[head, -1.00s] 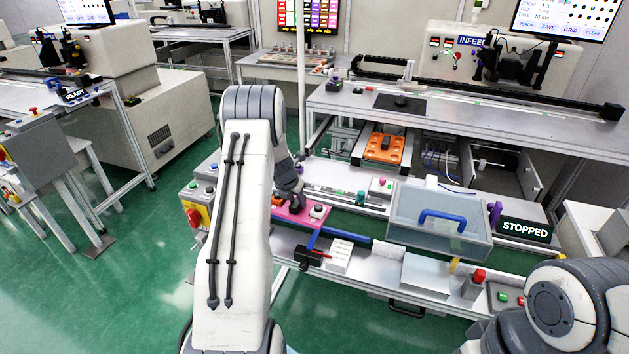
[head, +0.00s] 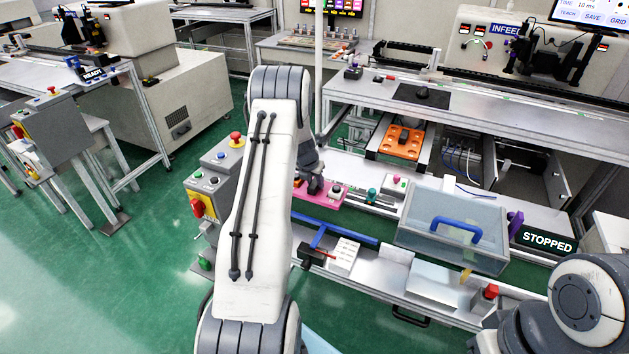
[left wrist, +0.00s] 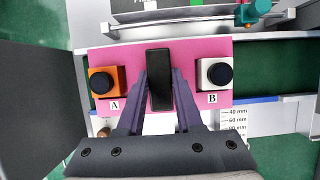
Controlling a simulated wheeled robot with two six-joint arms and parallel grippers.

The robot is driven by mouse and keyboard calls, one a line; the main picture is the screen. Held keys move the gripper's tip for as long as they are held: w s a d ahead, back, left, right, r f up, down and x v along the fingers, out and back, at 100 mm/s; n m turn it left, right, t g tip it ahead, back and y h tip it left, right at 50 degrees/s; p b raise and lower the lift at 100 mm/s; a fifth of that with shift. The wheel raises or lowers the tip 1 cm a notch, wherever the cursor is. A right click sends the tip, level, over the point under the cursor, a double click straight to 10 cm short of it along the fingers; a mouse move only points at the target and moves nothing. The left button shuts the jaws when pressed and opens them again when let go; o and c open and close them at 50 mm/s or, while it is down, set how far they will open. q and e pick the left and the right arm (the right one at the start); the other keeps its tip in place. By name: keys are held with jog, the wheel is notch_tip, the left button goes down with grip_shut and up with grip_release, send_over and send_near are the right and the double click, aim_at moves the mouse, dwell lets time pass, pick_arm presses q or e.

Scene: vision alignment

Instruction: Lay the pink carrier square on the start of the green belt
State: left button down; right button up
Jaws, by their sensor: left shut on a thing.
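The pink carrier square (head: 323,200) is near the left end of the green belt (head: 350,217). In the left wrist view the carrier (left wrist: 188,52) bears an orange block marked A (left wrist: 98,72) and a white block marked B (left wrist: 204,67), each with a dark round knob. My left gripper (left wrist: 160,85) is shut on the black upright grip (left wrist: 160,62) at the carrier's middle. In the head view my left gripper (head: 314,186) is partly behind my arm. I cannot tell whether the carrier touches the belt. My right gripper is out of view.
A blue bar (head: 350,233) runs along the belt's near side. A clear box with a blue handle (head: 457,230) stands over the belt to the right. A teal part (head: 371,195) is just right of the carrier. A control box (head: 212,185) stands left. A sign reads STOPPED (head: 547,242).

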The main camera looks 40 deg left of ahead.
aim_at(310, 189)
pick_arm(q)
jog(key=shift+f+b, duration=1.9)
jog(key=shift+f, duration=1.7)
jog(key=shift+f, duration=0.25)
jog(key=c, duration=0.5)
grip_release()
jog(key=shift+s+f, duration=0.1)
jog(key=v, duration=1)
jog(key=shift+s+r, duration=0.15)
jog(key=shift+r, duration=0.1)
